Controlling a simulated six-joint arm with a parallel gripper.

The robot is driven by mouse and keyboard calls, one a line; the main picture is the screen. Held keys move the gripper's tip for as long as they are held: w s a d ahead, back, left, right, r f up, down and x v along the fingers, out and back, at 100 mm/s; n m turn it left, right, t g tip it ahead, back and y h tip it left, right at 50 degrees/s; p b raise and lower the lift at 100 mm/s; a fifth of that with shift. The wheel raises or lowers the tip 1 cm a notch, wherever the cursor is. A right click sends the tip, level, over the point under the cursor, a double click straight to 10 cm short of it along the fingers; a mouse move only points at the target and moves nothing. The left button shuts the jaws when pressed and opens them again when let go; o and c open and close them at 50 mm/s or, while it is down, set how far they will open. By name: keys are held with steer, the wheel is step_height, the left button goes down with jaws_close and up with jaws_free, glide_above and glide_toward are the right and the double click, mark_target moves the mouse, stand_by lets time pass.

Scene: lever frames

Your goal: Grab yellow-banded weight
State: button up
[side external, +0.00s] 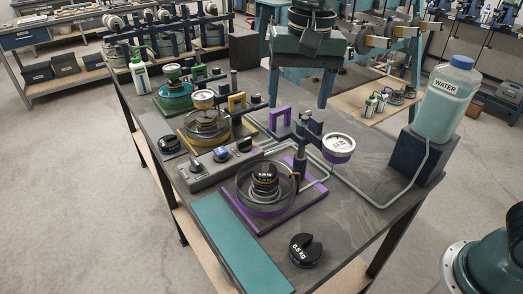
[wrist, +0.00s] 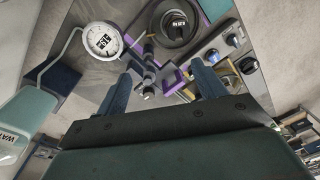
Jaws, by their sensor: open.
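A stack of black weights (side external: 264,186) with a thin yellow band near its upper part sits in the round dish (side external: 243,205) on the purple-edged base. My gripper (side external: 299,98) is open and empty, high above the back of the table and well apart from the stack. In the wrist view its two blue fingers (wrist: 163,85) stand wide apart.
A water bottle (side external: 448,100) on a dark block is at right, with a hose. A knob panel (side external: 220,158) and yellow and green stations are at left. The teal mat (side external: 235,245) is clear.

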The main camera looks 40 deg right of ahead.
steer(key=m, duration=0.1)
glide_above(265, 174)
step_height(265, 174, down, 3)
steer(key=shift+w+d+r+g, duration=0.15)
steer(key=shift+w+d+g, duration=0.15)
steer(key=shift+g, duration=0.1)
steer(key=shift+f, duration=4.3)
steer(key=shift+f, duration=2.6)
